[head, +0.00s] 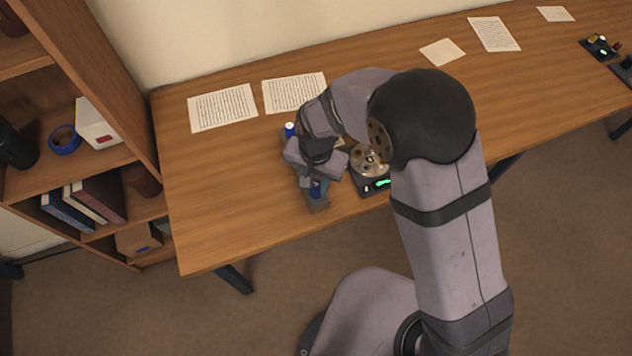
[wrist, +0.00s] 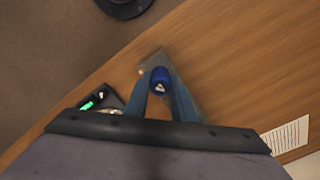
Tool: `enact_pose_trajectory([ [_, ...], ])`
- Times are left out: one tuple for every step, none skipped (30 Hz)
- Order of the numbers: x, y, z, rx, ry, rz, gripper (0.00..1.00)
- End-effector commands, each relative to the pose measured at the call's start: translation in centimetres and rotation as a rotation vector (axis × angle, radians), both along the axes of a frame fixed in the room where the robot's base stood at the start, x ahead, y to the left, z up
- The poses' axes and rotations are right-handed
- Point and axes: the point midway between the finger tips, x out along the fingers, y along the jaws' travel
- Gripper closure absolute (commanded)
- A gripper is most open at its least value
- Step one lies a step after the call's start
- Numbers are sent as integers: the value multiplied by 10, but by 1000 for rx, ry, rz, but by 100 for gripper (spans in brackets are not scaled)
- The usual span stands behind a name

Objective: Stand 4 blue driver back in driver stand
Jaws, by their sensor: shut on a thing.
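The blue driver (wrist: 160,84) is seen end-on in the wrist view, a blue round cap with a white mark. My gripper (wrist: 160,76) is shut on it, one finger on each side. In the head view my gripper (head: 317,181) is over the front left of the table, with blue of the driver (head: 316,192) showing below it. A flat grey piece (head: 319,206), perhaps part of the driver stand, shows under the fingers; my gripper and wrist hide most of it. I cannot tell whether the driver's lower end is in a hole.
A blue thing with a white top (head: 290,129) stands just behind my wrist. A dark device with a round metal disc (head: 368,160) and green light is to the right. Paper sheets (head: 222,108) lie at the back. A shelf (head: 80,40) stands left. The front left table is clear.

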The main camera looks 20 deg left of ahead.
Motion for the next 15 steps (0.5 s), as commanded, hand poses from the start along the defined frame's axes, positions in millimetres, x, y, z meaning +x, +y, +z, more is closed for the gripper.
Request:
enact_pose_trajectory([
  [0, 0, -1, 0, 0, 0, 97],
  [0, 0, -1, 0, 0, 0, 97],
  [0, 0, -1, 0, 0, 0, 97],
  [0, 0, -2, 0, 0, 0, 97],
  [0, 0, -2, 0, 0, 0, 97],
  [0, 0, -3, 0, 0, 0, 97],
  [0, 0, -3, 0, 0, 0, 97],
  [0, 0, -3, 0, 0, 0, 97],
  [0, 0, -4, 0, 0, 0, 97],
  [0, 0, -4, 0, 0, 0, 97],
  [0, 0, -4, 0, 0, 0, 97],
  [0, 0, -5, 1, 0, 0, 97],
  [0, 0, -4, 1, -1, 0, 70],
  [0, 0, -4, 1, -1, 0, 63],
  [0, 0, -4, 1, -1, 0, 55],
])
